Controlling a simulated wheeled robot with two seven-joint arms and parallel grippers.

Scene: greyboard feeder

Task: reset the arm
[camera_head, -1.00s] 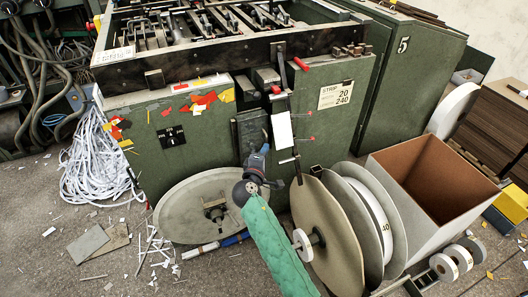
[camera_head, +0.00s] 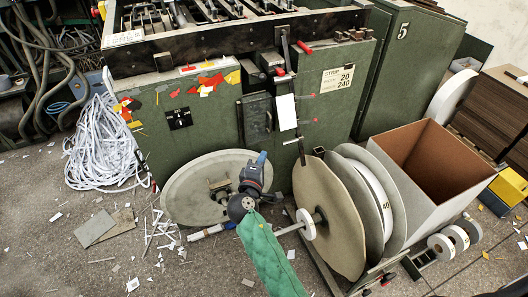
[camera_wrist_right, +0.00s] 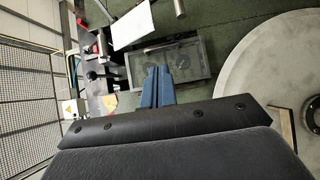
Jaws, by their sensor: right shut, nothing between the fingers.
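My right arm, with a green sleeve, comes in from the bottom of the head view. Its gripper (camera_head: 262,157) points up and away, in front of the green machine (camera_head: 210,135) and at the right edge of the round grey plate (camera_head: 185,190). In the right wrist view the two blue fingers (camera_wrist_right: 158,86) are together and empty, in front of a grey panel with a window (camera_wrist_right: 185,62). The round plate also shows at the right there (camera_wrist_right: 245,75). My left gripper is not in view.
Large reels (camera_head: 328,215) on a shaft stand close to the right of my arm. A large open-topped bin (camera_head: 398,150) stands beyond them. A heap of white strips (camera_head: 100,150) and paper scraps lie on the floor at left. The floor at the lower left is mostly open.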

